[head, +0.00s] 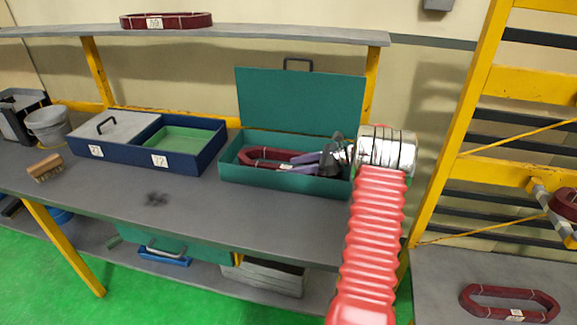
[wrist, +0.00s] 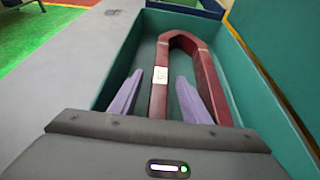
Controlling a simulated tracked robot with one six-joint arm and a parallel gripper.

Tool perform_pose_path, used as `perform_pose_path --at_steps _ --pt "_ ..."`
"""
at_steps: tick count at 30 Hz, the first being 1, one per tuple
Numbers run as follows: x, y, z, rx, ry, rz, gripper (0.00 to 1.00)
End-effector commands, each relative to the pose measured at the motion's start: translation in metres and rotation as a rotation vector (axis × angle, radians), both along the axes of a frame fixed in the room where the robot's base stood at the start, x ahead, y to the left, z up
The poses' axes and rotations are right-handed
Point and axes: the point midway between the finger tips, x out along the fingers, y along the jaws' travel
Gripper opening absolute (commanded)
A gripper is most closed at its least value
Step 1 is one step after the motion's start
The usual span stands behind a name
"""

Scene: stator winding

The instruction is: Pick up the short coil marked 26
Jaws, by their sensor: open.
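A dark red coil (head: 262,153) with a white tag lies in the open green toolbox (head: 286,182). In the wrist view the coil (wrist: 182,37) is a long narrow loop; its tag is too blurred to read. My gripper (head: 300,162) reaches into the box from the right. In the wrist view the gripper (wrist: 160,78) is open, with one purple finger on each side of the coil's left leg. The right finger is inside the loop. I see gaps beside the leg, and nothing is clamped. The coil's near end is hidden under my gripper.
Other red coils lie on the upper shelf (head: 166,20), on the right table (head: 510,300) and on the yellow rack (head: 567,203). A blue two-part box (head: 132,155) stands left of the toolbox. The toolbox's walls and raised lid (head: 300,103) border my gripper. The front bench top is mostly clear.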

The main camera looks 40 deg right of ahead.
Motion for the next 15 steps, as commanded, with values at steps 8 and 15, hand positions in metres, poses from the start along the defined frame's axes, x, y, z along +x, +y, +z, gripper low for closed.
perform_pose_path --at_steps 8,15 --pt "0.0102 0.0079 -0.0057 0.000 0.000 -0.001 0.43" --pt "0.0100 0.0078 -0.0054 0.000 0.000 -0.001 0.43"
